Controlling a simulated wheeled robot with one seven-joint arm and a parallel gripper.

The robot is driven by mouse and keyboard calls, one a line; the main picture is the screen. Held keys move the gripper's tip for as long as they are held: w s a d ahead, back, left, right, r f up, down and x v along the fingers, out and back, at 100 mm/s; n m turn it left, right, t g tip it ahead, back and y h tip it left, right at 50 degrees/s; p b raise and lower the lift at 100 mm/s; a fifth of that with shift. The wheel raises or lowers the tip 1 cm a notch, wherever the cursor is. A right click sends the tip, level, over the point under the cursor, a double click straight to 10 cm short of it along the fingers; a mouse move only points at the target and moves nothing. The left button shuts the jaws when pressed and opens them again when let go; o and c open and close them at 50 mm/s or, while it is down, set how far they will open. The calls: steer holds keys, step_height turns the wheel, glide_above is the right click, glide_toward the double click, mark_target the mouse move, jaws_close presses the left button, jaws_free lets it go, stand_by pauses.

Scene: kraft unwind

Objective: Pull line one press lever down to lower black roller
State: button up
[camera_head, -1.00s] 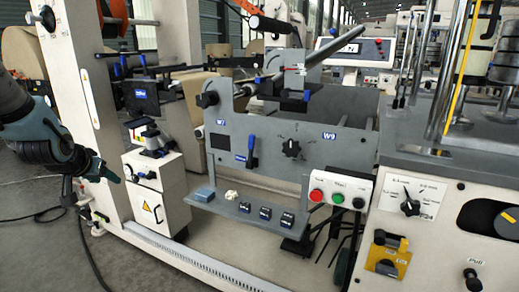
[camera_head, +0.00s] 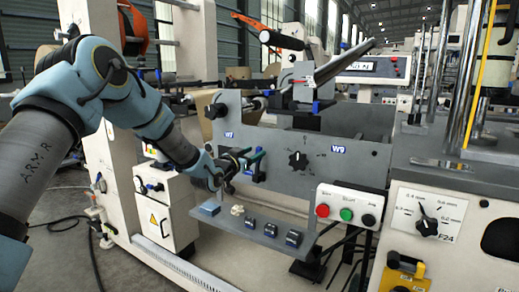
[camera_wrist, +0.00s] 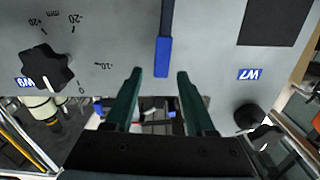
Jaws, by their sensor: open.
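The lever with a blue grip (camera_wrist: 163,57) stands out against the grey machine panel (camera_head: 340,165) in the wrist view, which shows the panel upside down. Its grip end points up on the machine. My gripper (camera_head: 256,163) is at the panel, between the W7 label and the black dial, and mostly hides the lever in the head view. In the wrist view my gripper (camera_wrist: 160,73) is open, its two dark green fingers either side of the blue grip's end, with gaps on both sides. I cannot make out which roller the lever works.
A black dial (camera_head: 298,160) sits right of my gripper. A shelf (camera_head: 265,232) with small dark blocks juts out below. A button box (camera_head: 346,206) stands at the lower right, and a white cabinet (camera_head: 165,205) at the left.

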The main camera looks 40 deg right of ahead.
mark_target(258, 150)
steer(key=shift+x, duration=2.05)
steer(key=shift+w, duration=0.1)
jaws_close()
